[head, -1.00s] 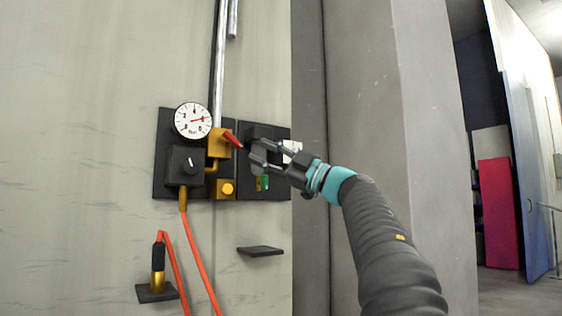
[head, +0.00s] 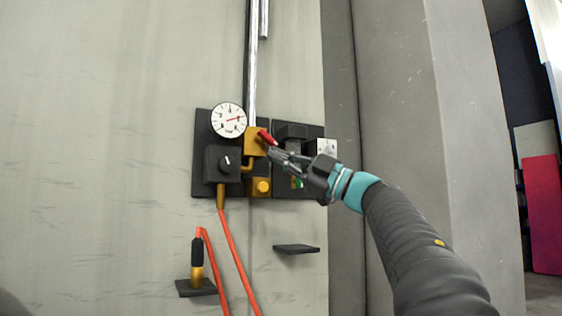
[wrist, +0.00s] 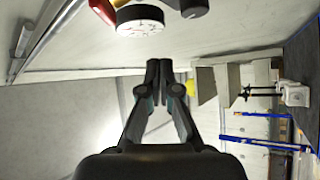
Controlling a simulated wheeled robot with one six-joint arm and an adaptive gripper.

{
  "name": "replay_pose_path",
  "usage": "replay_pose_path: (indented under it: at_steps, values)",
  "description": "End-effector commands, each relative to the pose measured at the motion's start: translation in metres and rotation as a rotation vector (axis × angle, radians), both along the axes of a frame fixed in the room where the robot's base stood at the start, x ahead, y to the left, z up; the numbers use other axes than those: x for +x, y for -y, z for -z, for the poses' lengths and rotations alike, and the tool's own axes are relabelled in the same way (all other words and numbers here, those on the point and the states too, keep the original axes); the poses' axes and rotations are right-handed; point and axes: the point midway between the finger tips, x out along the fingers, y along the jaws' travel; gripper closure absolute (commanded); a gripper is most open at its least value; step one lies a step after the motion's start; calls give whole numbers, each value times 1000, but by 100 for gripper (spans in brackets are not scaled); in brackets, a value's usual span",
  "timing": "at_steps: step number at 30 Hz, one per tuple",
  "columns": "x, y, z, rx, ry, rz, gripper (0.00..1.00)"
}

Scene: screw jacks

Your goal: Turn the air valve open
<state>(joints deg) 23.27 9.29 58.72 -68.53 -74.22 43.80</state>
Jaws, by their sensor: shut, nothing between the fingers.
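The air valve is a yellow block (head: 253,143) on the pipe with a red lever (head: 267,138) slanting down to the right. My gripper (head: 272,155) is shut and empty, with its fingertips just below the lever's lower end in the head view. I cannot tell whether they touch it. In the wrist view my gripper's fingers (wrist: 159,68) are together with nothing between them. A red part, likely the lever (wrist: 103,10), shows at the top edge there, beside the white gauge (wrist: 140,20).
The dark panel (head: 201,176) carries a round gauge (head: 228,120), a black knob box (head: 222,163) and a yellow button block (head: 262,187). An orange hose (head: 236,255) hangs below. Small shelves (head: 296,249) jut from the wall. A grey pillar (head: 395,120) stands right.

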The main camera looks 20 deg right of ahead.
Motion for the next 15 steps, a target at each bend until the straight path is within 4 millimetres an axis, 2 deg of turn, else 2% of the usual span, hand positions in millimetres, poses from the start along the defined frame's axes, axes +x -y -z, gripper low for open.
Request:
replay_pose_path:
  at_steps: [1, 3, 6, 9, 12, 15]
  values:
    - [-8, -34, 10, -5, 7, -60, 100]
    - [-18, -76, 19, -24, 4, -122, 100]
    - [-23, -127, 34, -50, -13, -142, 100]
    - [-21, -171, 51, -92, -10, -85, 100]
    - [-14, -207, 69, -156, 25, 38, 100]
    - [-5, -226, 84, -234, 83, 199, 100]
